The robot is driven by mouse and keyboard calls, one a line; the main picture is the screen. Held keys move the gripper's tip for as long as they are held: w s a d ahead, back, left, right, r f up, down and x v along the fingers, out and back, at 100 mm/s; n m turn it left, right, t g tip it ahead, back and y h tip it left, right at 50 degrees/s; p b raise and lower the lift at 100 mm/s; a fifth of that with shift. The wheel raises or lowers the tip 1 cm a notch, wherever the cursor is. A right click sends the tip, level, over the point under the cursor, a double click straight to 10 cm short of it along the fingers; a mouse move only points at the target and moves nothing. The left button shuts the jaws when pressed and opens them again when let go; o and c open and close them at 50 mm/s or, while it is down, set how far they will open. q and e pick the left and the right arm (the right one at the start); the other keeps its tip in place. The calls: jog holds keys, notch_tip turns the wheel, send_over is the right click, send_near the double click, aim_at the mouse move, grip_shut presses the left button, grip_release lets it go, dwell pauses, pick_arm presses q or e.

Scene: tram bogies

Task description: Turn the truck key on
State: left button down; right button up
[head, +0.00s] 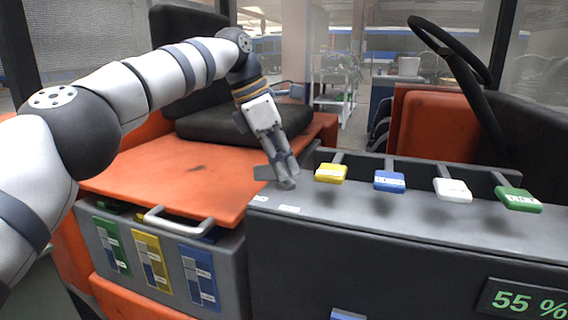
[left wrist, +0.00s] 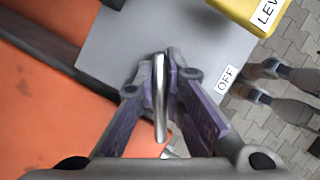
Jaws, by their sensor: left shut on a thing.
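My left gripper (head: 286,182) reaches down to the left end of the truck's dark grey console (head: 330,228). In the left wrist view the left gripper (left wrist: 160,75) is shut on the silver truck key (left wrist: 159,100), which shows as a thin bright metal piece between the fingertips. The fingers hide the key in the head view, and how deep it sits in the console cannot be told. A white label reading OFF (left wrist: 227,79) lies on the grey surface to the right of the fingertips.
Yellow (head: 331,173), blue (head: 389,181), white (head: 452,190) and green (head: 518,199) levers line the console, the yellow one nearest the gripper. An orange deck (head: 165,175) and black seat (head: 230,120) lie left and behind. A steering wheel (head: 460,75) stands at the right.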

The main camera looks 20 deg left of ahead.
pick_arm(q)
jog(key=c, duration=1.7)
grip_release()
jog(key=shift+f, duration=0.1)
jog(key=shift+r, duration=0.25)
jog(key=v, duration=0.5)
jog(key=shift+s+a+f, duration=0.15)
jog(key=shift+a, duration=0.15)
jog(key=s+a, duration=0.1)
jog(key=a, duration=0.2)
jog(key=s+a, duration=0.2)
jog(key=a, duration=0.1)
jog(key=s+a, duration=0.2)
jog(key=a, duration=0.2)
jog(key=shift+s, duration=0.1)
jog(key=shift+f, duration=0.1)
